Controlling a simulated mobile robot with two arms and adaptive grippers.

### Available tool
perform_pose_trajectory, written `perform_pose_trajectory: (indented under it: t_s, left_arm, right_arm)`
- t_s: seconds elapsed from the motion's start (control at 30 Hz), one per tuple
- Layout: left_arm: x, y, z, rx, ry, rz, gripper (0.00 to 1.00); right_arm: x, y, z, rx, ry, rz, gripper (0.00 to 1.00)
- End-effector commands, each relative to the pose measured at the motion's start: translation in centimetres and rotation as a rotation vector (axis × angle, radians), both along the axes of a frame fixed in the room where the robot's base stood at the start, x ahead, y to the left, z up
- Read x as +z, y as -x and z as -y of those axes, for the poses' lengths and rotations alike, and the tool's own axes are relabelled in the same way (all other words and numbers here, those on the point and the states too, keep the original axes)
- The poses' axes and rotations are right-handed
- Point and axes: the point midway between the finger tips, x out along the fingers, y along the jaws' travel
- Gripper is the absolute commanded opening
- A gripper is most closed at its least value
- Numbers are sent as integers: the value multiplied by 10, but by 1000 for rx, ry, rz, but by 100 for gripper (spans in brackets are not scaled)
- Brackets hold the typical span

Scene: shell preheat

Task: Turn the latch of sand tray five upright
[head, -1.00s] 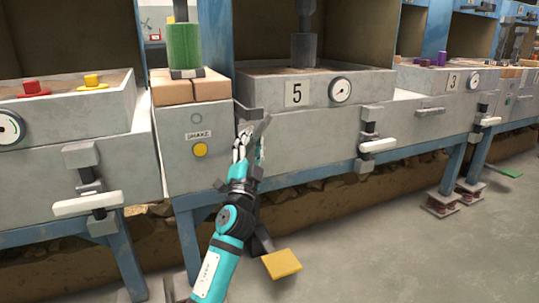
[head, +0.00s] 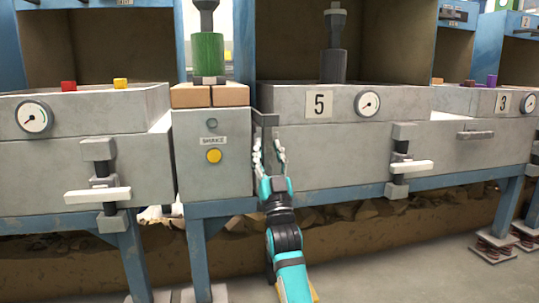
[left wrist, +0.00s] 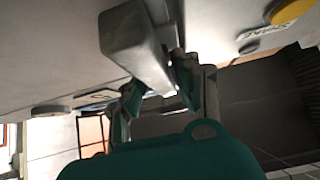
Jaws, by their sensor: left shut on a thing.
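Sand tray five, a grey box marked "5" (head: 319,104), is at centre right in the head view. At its left end is a grey latch (head: 266,120), beside the panel with the yellow button. Its bar looks about upright in the head view, though its lower part is mostly hidden by my fingers. My left gripper (head: 268,155) reaches up from below and is shut on the bar. In the left wrist view the grey bar (left wrist: 140,45) runs in between the fingers (left wrist: 160,95). My right gripper is not in view.
A panel with a yellow button (head: 214,156) is just left of my gripper. White-handled latches, both level, are on the left box (head: 97,195) and right of the gauge (head: 411,167). A blue frame (head: 340,197) runs below. Floor is open at lower right.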

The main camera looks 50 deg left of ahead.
Motion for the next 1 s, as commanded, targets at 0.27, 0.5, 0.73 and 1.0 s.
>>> perform_pose_trajectory:
  t_s: [0.27,0.5,0.73,1.0]
  left_arm:
    - [0,0,0,-3,11,24,0]
    - [0,0,0,-4,12,25,0]
    - [0,0,0,-1,11,24,46]
    - [1,0,0,1,3,10,46]
  right_arm:
    - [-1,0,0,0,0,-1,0]
    - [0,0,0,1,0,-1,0]
    - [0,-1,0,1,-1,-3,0]
    - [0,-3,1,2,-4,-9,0]
